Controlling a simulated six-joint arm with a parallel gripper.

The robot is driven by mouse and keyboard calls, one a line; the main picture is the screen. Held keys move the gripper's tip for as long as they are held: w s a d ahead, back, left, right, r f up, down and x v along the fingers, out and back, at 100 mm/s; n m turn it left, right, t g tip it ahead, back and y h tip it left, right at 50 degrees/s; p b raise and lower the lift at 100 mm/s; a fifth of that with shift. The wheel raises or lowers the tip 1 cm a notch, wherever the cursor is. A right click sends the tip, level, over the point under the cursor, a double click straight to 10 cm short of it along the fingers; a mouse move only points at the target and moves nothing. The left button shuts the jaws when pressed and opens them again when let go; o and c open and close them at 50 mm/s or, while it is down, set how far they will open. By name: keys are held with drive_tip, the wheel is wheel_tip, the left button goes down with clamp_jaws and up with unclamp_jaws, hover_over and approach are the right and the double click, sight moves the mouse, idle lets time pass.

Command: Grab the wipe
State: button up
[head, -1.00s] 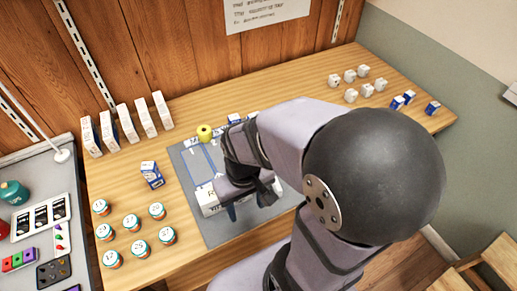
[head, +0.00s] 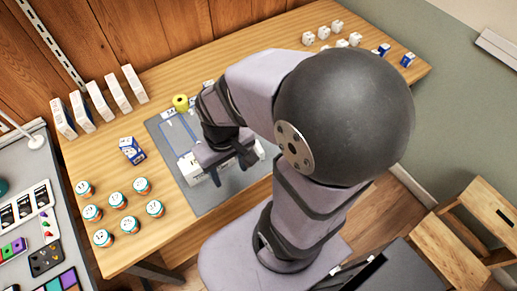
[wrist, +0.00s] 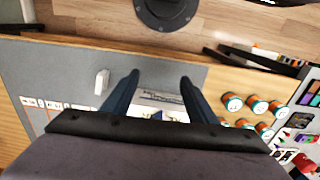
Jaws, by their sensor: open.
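A white box with dark print (head: 191,168) lies on the grey mat (head: 205,200), partly hidden by my gripper. It also shows between and beyond my fingers in the wrist view (wrist: 160,103). I cannot tell for certain whether this box holds the wipe; no loose wipe is clearly visible. My gripper (wrist: 158,88) is open, its two dark blue fingers apart above the mat, with nothing seen between them but the box below. A small white upright piece (wrist: 102,81) stands on the mat left of the fingers in the wrist view.
A yellow roll (head: 180,102) sits at the mat's back edge. A blue-and-white carton (head: 132,151) and several teal-and-orange jars (head: 118,200) stand left of the mat. White boxes (head: 100,103) line the wall. Small white items (head: 323,32) are at the back right.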

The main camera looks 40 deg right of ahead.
drive_tip(key=c, duration=0.4)
drive_tip(key=shift+c, duration=0.2)
drive_tip(key=shift+d, duration=0.1)
